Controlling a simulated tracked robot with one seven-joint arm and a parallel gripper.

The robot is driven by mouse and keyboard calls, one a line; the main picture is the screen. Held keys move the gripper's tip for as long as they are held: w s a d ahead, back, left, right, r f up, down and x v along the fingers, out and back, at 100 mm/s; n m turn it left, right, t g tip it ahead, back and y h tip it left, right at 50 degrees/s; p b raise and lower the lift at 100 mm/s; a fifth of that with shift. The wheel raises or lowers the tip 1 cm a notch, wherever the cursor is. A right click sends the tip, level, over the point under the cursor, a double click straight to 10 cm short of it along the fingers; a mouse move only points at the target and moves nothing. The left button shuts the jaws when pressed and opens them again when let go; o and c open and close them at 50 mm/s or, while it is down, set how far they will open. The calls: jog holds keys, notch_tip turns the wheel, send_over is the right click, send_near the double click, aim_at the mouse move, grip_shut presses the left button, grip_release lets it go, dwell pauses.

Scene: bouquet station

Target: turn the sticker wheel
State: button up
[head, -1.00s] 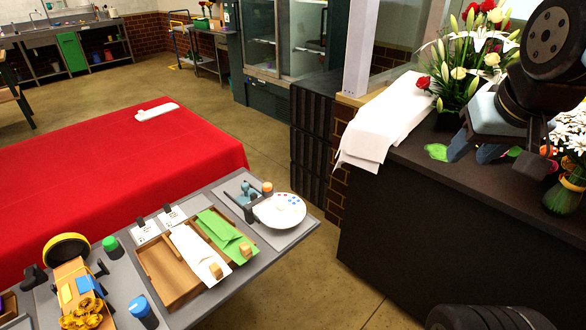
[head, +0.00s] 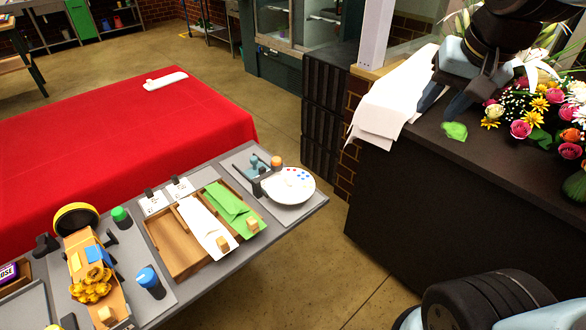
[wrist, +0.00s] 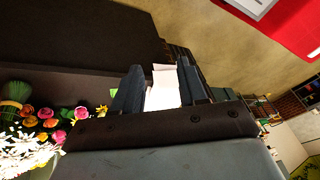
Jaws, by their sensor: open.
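The sticker wheel (head: 290,186) is a round white disc with small red and blue dots near its edge. It lies on a grey board at the right end of the grey table, in the head view. My gripper (head: 445,102) is at the upper right of the head view, over the dark counter and well apart from the wheel. Its two fingers are spread and empty, and they also show in the wrist view (wrist: 160,88). The wheel cannot be made out in the wrist view.
White paper (head: 392,105) hangs over the edge of the dark counter (head: 440,205), close to my gripper in the picture. Flowers (head: 545,105) stand on the counter. A wooden tray (head: 176,250) with white and green sheets lies left of the wheel. Open floor separates table and counter.

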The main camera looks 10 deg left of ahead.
jog(key=w+a+f+m+g, duration=0.1)
jog(key=w+a+f, duration=0.15)
jog(key=a, duration=0.45)
jog(key=w+a+f+m+g, duration=0.1)
jog(key=w+a+f+g, duration=0.15)
jog(key=a, duration=0.35)
jog(key=m+h, duration=0.1)
jog(key=m, duration=0.2)
send_near(291, 174)
jog(key=shift+g, duration=0.25)
jog(key=f, duration=0.9)
jog(key=shift+w+a, duration=0.1)
jog(key=shift+a, duration=0.1)
jog(key=c, duration=0.7)
jog(key=shift+d, duration=0.2)
jog(key=shift+c, duration=0.3)
jog(key=shift+a, duration=0.1)
